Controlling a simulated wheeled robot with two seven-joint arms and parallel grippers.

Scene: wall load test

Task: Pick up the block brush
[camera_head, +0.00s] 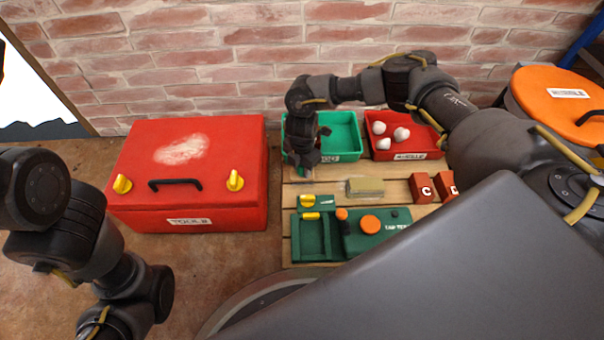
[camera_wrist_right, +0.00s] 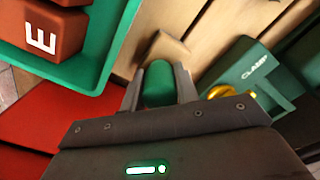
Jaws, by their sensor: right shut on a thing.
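My right gripper (camera_wrist_right: 159,92) is shut on a rounded green piece (camera_wrist_right: 158,84), which I take to be the handle of the block brush. A tan block-shaped part (camera_wrist_right: 166,48) shows just beyond the fingertips; I cannot tell whether it is joined to the green piece. In the head view the right gripper (camera_head: 304,168) points down at the left end of the wooden table, in front of the green bin, and mostly hides what it holds. My left arm is at the lower left; its gripper is out of view.
The green bin (camera_head: 342,157) and a red bin (camera_head: 408,154) with white round things stand behind. A red toolbox (camera_head: 190,205) stands left.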

